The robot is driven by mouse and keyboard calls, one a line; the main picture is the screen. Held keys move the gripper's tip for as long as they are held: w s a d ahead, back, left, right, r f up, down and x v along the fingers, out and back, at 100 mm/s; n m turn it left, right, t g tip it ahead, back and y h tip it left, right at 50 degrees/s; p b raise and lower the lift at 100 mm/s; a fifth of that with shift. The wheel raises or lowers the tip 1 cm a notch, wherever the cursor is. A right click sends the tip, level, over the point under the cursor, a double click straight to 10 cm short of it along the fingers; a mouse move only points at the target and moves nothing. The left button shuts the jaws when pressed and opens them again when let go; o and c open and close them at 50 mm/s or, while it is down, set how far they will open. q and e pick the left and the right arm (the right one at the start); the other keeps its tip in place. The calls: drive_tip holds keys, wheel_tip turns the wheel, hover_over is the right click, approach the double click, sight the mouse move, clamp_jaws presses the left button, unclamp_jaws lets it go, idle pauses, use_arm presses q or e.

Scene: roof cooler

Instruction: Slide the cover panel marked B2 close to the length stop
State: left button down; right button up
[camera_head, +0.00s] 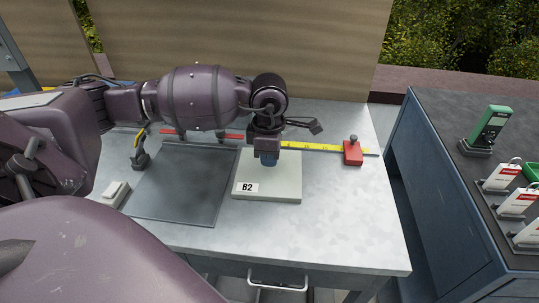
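The cover panel B2 (285,187) is a pale, flat square plate with a white B2 label at its lower left, lying on the light metal table. The length stop (353,154) is a red block with a dark knob, at the yellow scale to the right of and behind the panel. A gap separates it from the panel. My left gripper (268,160) points down over the panel's back middle. A small blue part shows at its tip; whether this is a fingertip or a piece on the panel is unclear, as is contact. My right gripper is not in view.
A dark grey mat (180,190) lies left of the panel, with a small white block (116,192) beside it. The yellow scale (310,146) runs behind the panel. The table right of the panel is clear. A dark bench (445,160) with a green device and tagged items stands further right.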

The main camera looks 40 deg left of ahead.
sight(293, 172)
use_arm(q)
drive_tip(key=shift+f, duration=0.55)
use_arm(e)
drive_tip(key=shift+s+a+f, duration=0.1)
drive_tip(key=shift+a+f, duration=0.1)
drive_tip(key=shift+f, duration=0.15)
use_arm(q)
drive_tip(key=shift+f+b, duration=0.45)
drive_tip(key=shift+f, duration=0.15)
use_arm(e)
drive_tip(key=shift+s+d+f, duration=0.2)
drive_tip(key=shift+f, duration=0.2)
use_arm(q)
drive_tip(key=shift+w+d, duration=0.1)
